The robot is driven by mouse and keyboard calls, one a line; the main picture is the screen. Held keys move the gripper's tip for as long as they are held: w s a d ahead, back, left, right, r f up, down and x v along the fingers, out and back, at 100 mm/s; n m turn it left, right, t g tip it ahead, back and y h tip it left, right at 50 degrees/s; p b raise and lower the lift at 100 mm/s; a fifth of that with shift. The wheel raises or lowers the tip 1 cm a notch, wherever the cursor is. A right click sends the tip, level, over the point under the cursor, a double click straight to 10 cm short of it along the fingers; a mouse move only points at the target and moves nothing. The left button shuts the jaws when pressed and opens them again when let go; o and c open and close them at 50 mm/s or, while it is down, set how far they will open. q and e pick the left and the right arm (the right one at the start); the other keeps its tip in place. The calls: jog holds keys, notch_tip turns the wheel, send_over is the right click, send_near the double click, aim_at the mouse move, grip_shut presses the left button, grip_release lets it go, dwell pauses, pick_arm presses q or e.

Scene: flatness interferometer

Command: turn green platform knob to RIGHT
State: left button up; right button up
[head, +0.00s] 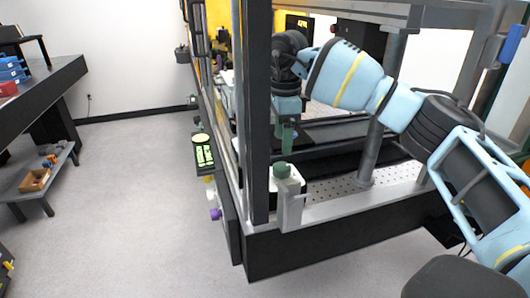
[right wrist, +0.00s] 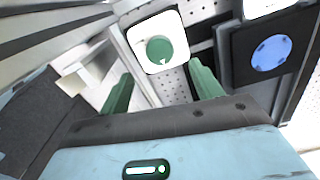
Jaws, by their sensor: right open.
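The green platform knob (head: 282,170) sits on a white block at the front corner of the black-framed machine. In the right wrist view the knob (right wrist: 159,47) is a round green disc on a white square plate, with a small white mark at its lower edge. My right gripper (head: 286,138) has green fingers pointing down, just above the knob in the head view. In the right wrist view the open fingers (right wrist: 162,88) are spread wide, with the knob beyond them and between their lines. Nothing is between the fingers. My left gripper is not in view.
A blue round disc (right wrist: 270,53) on a black panel lies right of the knob. A dark frame post (head: 257,110) stands close left of my right gripper. A perforated plate (head: 340,190) lies to the right. A green-lit panel (head: 203,152) and purple knob (head: 215,214) are on the left side.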

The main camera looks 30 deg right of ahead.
aim_at(282, 166)
jog(key=shift+w, duration=0.25)
jog(key=shift+s, duration=0.25)
jog(key=shift+s+f, duration=0.1)
jog(key=shift+s, duration=0.05)
notch_tip(282, 166, down, 8)
jog(key=shift+r, duration=0.25)
jog(key=c, duration=1)
